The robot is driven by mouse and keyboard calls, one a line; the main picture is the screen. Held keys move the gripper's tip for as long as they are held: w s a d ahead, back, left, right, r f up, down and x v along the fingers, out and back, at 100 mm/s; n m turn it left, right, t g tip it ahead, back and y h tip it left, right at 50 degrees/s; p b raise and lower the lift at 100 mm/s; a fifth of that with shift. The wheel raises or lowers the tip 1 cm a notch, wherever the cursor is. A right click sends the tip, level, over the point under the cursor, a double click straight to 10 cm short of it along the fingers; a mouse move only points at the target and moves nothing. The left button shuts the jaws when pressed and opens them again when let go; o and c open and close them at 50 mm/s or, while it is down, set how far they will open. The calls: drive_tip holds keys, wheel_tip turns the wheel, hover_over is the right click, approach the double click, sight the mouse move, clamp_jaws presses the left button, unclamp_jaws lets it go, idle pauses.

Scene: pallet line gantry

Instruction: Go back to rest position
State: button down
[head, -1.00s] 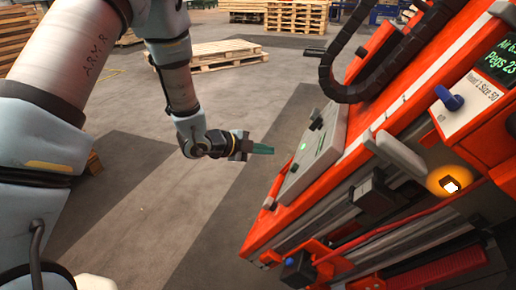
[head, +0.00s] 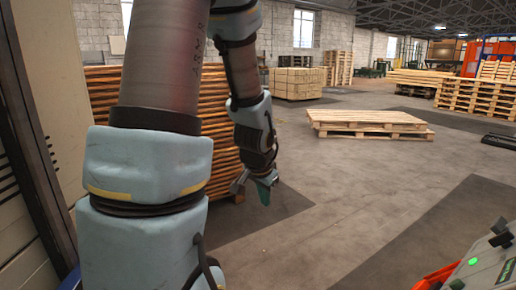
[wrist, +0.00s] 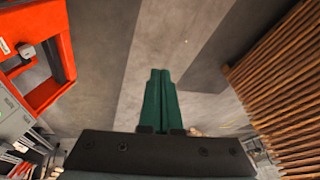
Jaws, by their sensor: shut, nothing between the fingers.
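My gripper (head: 264,190) hangs at the end of my bent arm in the head view, left of centre, above the open floor. Its green fingers (wrist: 158,100) show in the wrist view, pressed together with nothing between them. They point out over bare grey floor and touch nothing.
A tall stack of wooden slats (head: 105,100) stands behind my arm; it also shows at the right of the wrist view (wrist: 285,85). The orange machine (wrist: 65,40) is at the left there. Low pallets (head: 368,123) lie on the floor beyond. The floor (head: 340,200) between is clear.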

drive_tip(key=s+a+r+n+g+y+p, duration=0.1)
drive_tip(key=s+a+r+n+g, duration=0.25)
drive_tip(key=s+a+n, duration=0.55)
wheel_tip(320, 180, up, 12)
drive_tip(key=m+p, duration=0.1)
drive_tip(key=p, duration=1.1)
drive_tip(key=shift+s+d+f+m, duration=0.2)
drive_tip(key=shift+s+d+m, duration=0.05)
drive_tip(key=shift+s+m, duration=0.05)
